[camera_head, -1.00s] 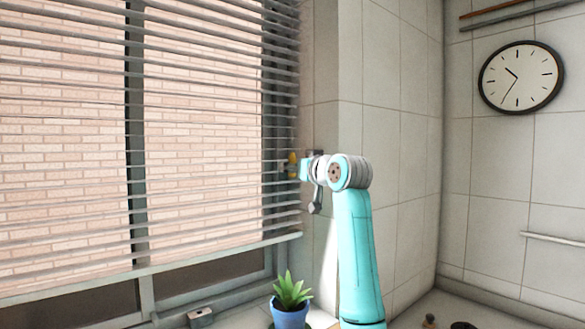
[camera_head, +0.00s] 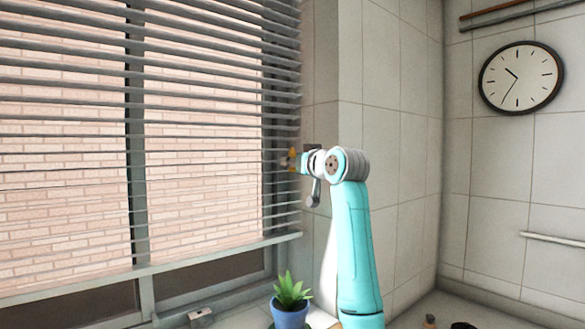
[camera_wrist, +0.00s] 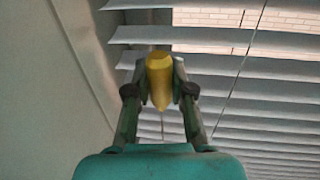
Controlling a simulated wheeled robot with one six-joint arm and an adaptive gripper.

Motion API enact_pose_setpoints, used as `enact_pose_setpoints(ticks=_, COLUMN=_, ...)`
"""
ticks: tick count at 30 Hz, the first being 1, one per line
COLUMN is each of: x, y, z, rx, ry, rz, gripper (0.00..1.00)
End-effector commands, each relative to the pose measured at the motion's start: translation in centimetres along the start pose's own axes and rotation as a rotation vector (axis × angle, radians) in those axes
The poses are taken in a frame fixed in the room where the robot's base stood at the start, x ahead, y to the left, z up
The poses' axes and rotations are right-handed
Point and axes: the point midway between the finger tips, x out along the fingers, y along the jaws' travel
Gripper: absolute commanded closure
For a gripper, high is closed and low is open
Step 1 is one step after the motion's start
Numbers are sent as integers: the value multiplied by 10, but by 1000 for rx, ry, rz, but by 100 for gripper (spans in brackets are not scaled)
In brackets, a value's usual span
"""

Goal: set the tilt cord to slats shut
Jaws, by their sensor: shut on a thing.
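The blind (camera_head: 200,122) hangs over the window, with its slats apart and the brick wall showing between them. The yellow tassel of the tilt cord (camera_head: 292,153) is at the blind's right edge; it also shows in the wrist view (camera_wrist: 159,84). My gripper (camera_head: 295,161) is shut on the tassel, one finger on each side of it in the wrist view. The slats are close behind the tassel in that view, with gaps between them. Most of the cord itself cannot be made out.
A tiled wall corner (camera_head: 318,90) stands just right of the blind. A potted plant (camera_head: 290,315) sits on the sill below my gripper. A clock (camera_head: 521,78) and a rail (camera_head: 553,239) are on the right wall. The space right of my arm is free.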

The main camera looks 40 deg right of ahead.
Motion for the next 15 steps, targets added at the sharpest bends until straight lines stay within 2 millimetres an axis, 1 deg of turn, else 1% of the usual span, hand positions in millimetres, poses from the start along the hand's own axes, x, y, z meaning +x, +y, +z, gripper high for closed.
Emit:
enact_pose_setpoints(ticks=1, x=0, y=0, z=-12, rx=-1, ry=2, rz=0, gripper=100)
enact_pose_setpoints(ticks=3, x=0, y=0, z=-28, rx=-1, ry=3, rz=0, gripper=100)
enact_pose_setpoints(ticks=9, x=0, y=0, z=-68, rx=-1, ry=2, rz=0, gripper=100)
enact_pose_setpoints(ticks=12, x=0, y=0, z=-81, rx=-1, ry=2, rz=0, gripper=100)
enact_pose_setpoints(ticks=15, x=0, y=0, z=-88, rx=0, ry=0, rz=0, gripper=100)
